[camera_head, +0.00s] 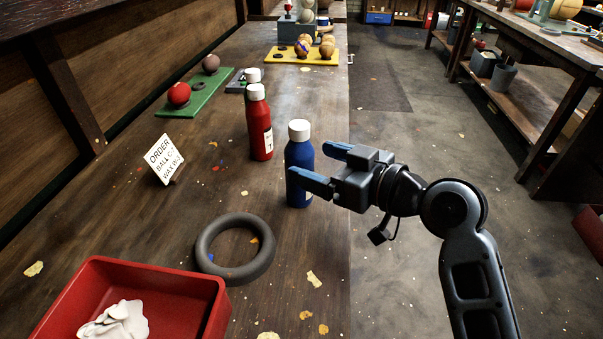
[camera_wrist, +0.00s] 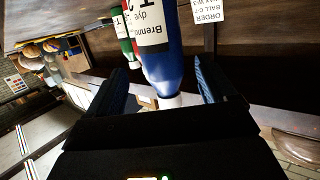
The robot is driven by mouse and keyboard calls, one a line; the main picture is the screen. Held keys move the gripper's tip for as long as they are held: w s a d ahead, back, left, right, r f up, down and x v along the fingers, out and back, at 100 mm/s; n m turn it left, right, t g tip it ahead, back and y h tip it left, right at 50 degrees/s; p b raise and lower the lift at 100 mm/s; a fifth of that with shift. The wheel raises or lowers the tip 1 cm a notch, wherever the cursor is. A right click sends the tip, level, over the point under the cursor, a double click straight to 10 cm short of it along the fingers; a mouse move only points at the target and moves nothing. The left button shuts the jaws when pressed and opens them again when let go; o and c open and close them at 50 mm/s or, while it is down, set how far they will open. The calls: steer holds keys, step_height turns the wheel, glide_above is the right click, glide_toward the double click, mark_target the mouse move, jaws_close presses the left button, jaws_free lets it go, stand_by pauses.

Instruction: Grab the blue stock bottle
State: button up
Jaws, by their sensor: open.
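The blue stock bottle (camera_head: 299,165) stands upright on the wooden bench, near its right edge, with a white cap. My gripper (camera_head: 322,167) reaches in from the right with its fingers spread, one on the near side of the bottle and one on the far side. In the wrist view the blue bottle (camera_wrist: 163,65) shows a white label and lies between the two open fingers (camera_wrist: 160,95), with a gap visible on each side. The near finger hides a small part of the bottle in the head view.
A red bottle (camera_head: 259,125) stands behind and left of the blue one, with another white-capped bottle (camera_head: 253,75) beyond. A grey ring (camera_head: 207,247), an order card (camera_head: 163,158) and a red bin (camera_head: 212,318) are nearby.

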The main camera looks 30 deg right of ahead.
mark_target(292, 155)
steer(key=shift+p+x, duration=0.55)
steer(key=shift+x, duration=2.6)
steer(key=shift+a, duration=0.2)
steer(key=shift+c, duration=0.5)
steer(key=c, duration=1)
steer(key=shift+c, duration=0.7)
steer(key=shift+r, duration=0.1)
